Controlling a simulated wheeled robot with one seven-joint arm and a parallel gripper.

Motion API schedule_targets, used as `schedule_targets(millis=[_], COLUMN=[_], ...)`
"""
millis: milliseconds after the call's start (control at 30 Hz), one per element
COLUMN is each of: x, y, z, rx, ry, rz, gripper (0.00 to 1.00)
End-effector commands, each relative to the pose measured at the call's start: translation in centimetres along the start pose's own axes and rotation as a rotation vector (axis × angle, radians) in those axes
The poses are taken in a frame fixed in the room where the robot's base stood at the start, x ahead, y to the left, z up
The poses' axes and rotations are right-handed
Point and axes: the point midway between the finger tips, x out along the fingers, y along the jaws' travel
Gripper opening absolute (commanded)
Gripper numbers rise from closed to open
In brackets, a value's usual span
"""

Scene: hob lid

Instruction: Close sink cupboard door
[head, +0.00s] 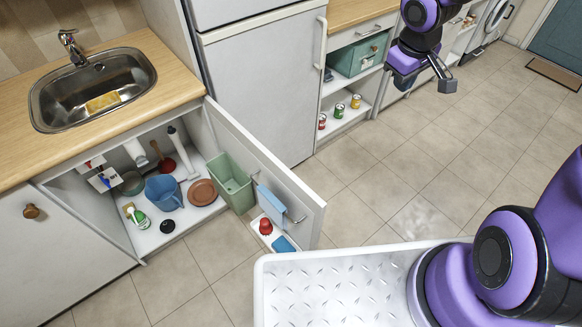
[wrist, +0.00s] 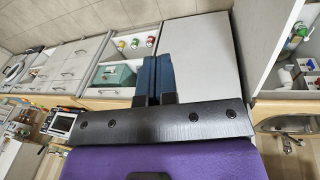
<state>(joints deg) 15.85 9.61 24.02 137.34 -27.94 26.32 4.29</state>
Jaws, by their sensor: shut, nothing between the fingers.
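The sink cupboard door (head: 262,160) is white and stands wide open, swung out from its hinge side next to the fridge. A blue cloth (head: 271,207) hangs on a rail on its inner face, above a small shelf with a red item and a blue item. The sink cupboard (head: 178,222) under the sink is open to view. My gripper (head: 447,86) is far from the door, at the upper right in front of the shelves. In the wrist view its dark blue fingers (wrist: 153,78) are together and empty.
Tiled floor (head: 390,180) is clear beyond the door. My white ridged deck is in the foreground.

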Motion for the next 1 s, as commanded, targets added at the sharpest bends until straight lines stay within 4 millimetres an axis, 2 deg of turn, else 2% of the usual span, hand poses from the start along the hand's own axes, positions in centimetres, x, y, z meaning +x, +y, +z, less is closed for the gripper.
schedule_targets(millis=[33, 200, 500, 733, 900, 1000], x=[1.8, 6.8, 14.4, 18.1, 19.3, 19.5], y=[-0.4, -2.5, -7.8, -12.6, -15.2, -15.9], z=[-0.4, -1.9, -4.0, -5.4, -6.2, -6.5], rx=[-0.023, -0.1, -0.19, -0.211, -0.208, -0.203], ry=[-0.007, 0.01, 0.09, 0.193, 0.261, 0.288], rz=[-0.031, -0.134, -0.366, -0.561, -0.666, -0.701], gripper=[0.0, 0.0, 0.0, 0.0, 0.0, 0.0])
